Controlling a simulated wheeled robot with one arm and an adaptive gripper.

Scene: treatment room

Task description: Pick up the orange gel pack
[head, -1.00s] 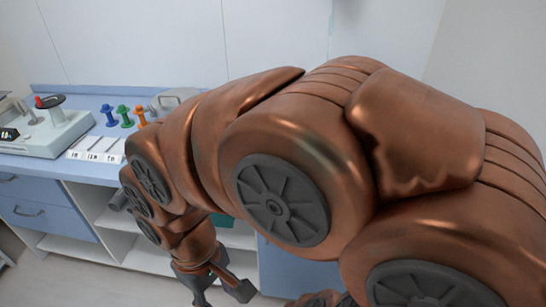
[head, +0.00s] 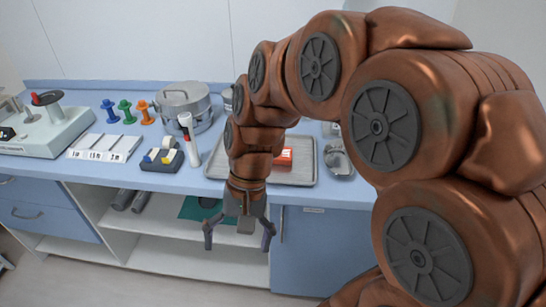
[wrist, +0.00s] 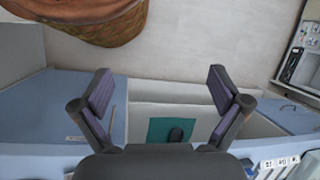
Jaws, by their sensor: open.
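An orange-red item (head: 284,159) with a pale marking lies on a metal tray (head: 308,171) on the blue counter. My arm hides part of it, and I cannot tell for sure that it is the gel pack. My gripper (head: 238,243) is open and empty, pointing down in front of the counter's front edge, below the counter top and left of the orange-red item. In the wrist view its two fingers (wrist: 160,82) are spread with nothing between them, and the orange-red item is not seen there.
On the counter stand a pot (head: 184,104), a white bottle with a red band (head: 188,140), a tape dispenser (head: 162,156), coloured pegs (head: 125,111) and a metal dish (head: 338,158). Below are open shelves (head: 160,228) with a teal cloth (wrist: 160,131).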

